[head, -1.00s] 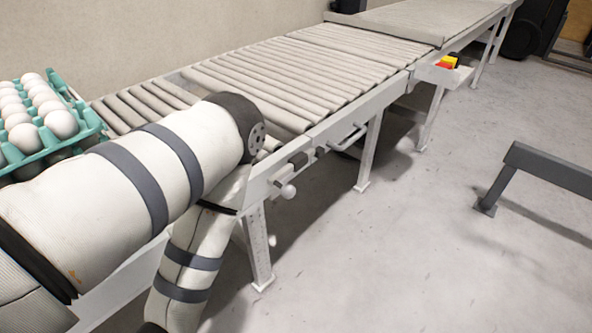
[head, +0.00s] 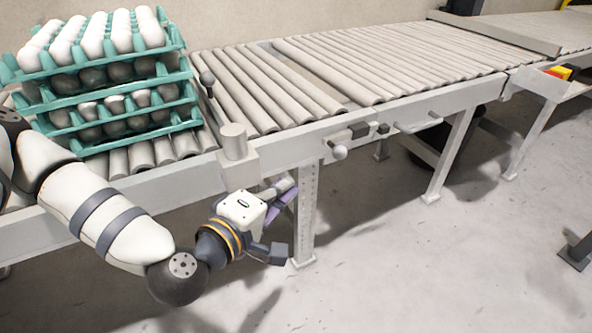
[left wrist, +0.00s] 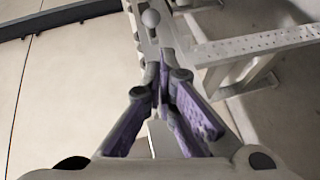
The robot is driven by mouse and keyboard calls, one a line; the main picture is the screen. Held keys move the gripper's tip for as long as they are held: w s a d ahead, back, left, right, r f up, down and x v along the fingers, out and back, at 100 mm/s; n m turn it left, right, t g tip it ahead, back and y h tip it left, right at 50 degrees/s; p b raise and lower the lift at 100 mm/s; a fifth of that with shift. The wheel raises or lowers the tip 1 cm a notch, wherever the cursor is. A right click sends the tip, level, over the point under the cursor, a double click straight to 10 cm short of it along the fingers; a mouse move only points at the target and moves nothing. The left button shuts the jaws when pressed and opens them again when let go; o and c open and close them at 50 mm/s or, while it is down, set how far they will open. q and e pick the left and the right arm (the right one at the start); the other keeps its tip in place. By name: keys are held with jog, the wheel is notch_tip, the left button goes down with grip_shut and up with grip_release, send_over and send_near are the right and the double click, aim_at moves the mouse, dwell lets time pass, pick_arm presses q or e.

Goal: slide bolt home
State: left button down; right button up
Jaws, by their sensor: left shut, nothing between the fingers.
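The bolt's pale round knob (head: 339,152) sticks out from the conveyor's front rail, below and beside a dark block (head: 359,130). A smaller dark block (head: 383,128) sits just to the right. How far the bolt is in, I cannot tell. In the left wrist view a round knob (left wrist: 150,18) shows at the top, beyond the fingertips. My left gripper (head: 288,188), with purple finger pads, is below the rail and left of the knob, apart from it. Its fingers are shut and empty; they also show in the left wrist view (left wrist: 163,85). My right gripper is out of view.
Stacked teal egg trays (head: 60,100) stand on the conveyor's left part. A bar handle (head: 418,124) lies right of the blocks. A conveyor leg (head: 307,215) stands close behind my gripper.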

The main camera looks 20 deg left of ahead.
pick_arm(q)
jog(key=shift+w+a+r+n+t+y, duration=0.15)
jog(key=shift+a+r+n+y, duration=0.05)
jog(key=shift+a+r, duration=0.25)
jog(key=shift+w+a+r+n+t+y, duration=0.2)
jog(key=shift+a+r, duration=0.15)
jog(key=shift+a, duration=0.2)
jog(key=w+d+f, duration=0.2)
jog(key=w+d, duration=0.1)
jog(key=w, duration=0.9)
jog(key=shift+w+d+b, duration=0.2)
jog(key=shift+d+b, duration=0.1)
jog(key=shift+b, duration=0.05)
jog(key=shift+f, duration=0.1)
